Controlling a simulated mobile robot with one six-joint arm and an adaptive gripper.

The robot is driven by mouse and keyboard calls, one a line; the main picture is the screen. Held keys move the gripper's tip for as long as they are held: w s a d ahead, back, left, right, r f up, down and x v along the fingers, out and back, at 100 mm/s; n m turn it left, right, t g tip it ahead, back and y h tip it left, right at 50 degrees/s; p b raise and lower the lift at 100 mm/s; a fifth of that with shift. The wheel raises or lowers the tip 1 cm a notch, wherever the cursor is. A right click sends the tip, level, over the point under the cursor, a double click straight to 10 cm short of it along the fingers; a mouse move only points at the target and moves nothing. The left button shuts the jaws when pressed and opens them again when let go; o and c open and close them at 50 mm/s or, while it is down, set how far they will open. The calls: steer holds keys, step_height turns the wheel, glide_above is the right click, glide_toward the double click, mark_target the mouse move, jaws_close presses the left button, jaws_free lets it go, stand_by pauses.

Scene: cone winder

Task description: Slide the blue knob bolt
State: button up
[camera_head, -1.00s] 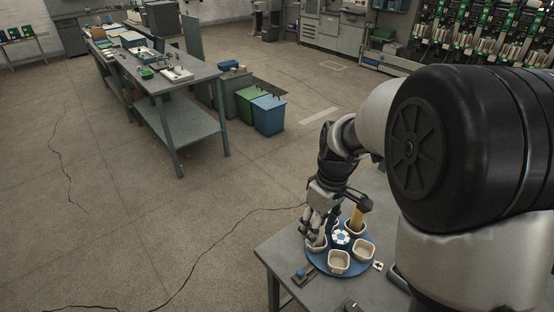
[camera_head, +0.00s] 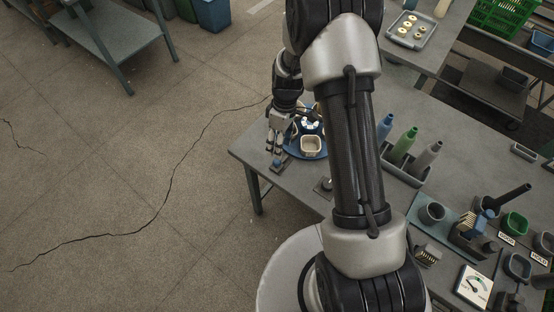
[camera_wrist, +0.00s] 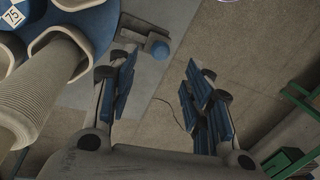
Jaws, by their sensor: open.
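The blue knob bolt (camera_head: 278,162) sits on a small grey plate at the near left corner of the table, beside the round blue tray. In the wrist view its round blue knob (camera_wrist: 160,50) shows at the upper middle, on the grey base (camera_wrist: 135,32). My gripper (camera_head: 274,150) points down just above and behind the bolt in the head view. In the wrist view my gripper (camera_wrist: 157,88) has its two blue-padded fingers wide apart with nothing between them. The knob lies ahead of the fingers, nearer the left one, and seems untouched.
The round blue tray (camera_head: 296,153) with pale cups (camera_head: 311,145) stands right of my gripper. A large ribbed yarn cone (camera_wrist: 38,88) is close on the left in the wrist view. Bottles (camera_head: 404,145) stand in a holder farther right. Open floor lies left of the table.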

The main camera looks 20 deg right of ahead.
steer(key=f, duration=0.2)
steer(key=f+b, duration=0.1)
steer(key=f, duration=0.2)
steer(key=s+a+f, duration=0.1)
steer(key=f, duration=0.1)
steer(key=shift+f, duration=0.25)
steer(key=shift+c, duration=0.2)
jaws_close()
